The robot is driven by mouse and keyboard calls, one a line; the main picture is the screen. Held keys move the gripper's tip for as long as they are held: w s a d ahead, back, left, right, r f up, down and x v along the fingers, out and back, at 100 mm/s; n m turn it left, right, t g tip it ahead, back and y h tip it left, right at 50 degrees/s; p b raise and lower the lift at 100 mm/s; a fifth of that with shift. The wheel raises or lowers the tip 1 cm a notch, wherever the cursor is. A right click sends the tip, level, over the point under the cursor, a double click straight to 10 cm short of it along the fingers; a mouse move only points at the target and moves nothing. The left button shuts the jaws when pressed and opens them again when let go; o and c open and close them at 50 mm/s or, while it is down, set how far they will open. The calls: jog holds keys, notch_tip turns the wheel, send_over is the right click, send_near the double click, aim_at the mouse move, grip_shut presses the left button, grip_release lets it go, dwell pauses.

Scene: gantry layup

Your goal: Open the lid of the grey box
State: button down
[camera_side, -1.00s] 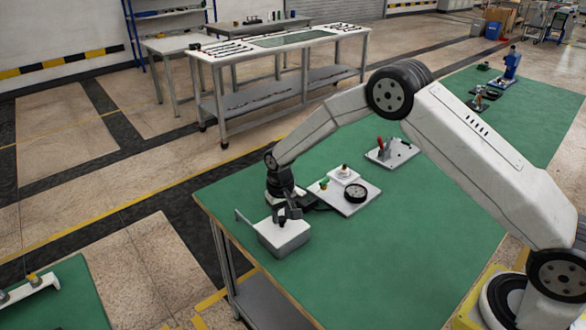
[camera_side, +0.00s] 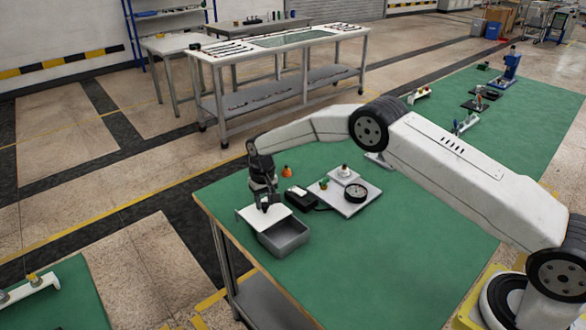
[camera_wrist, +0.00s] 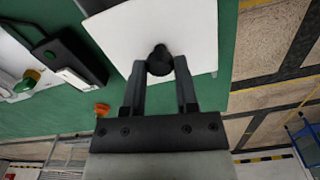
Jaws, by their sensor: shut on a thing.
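The grey box (camera_side: 284,239) stands near the left edge of the green table, its inside showing from above. Its pale lid (camera_side: 256,217) is at the back left of the box, overlapping its back rim in the side view; whether it still touches the box I cannot tell. My gripper (camera_side: 264,207) is over the lid. In the wrist view, the fingers of my gripper (camera_wrist: 160,68) are shut on the lid's black knob (camera_wrist: 159,58), with the white lid (camera_wrist: 125,35) filling the top middle. The box is mostly hidden in the wrist view.
A black device (camera_side: 299,197) stands close to the right of the box. A small orange piece (camera_side: 287,171) stands behind it. The table (camera_side: 375,265) is clear in front.

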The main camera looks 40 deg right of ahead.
jog(key=shift+w, duration=0.75)
jog(key=shift+c, duration=1.8)
grip_release()
jog(key=shift+r, duration=0.15)
notch_tip(320, 180, up, 8)
jog(key=shift+f, duration=0.2)
jog(key=shift+s, duration=0.1)
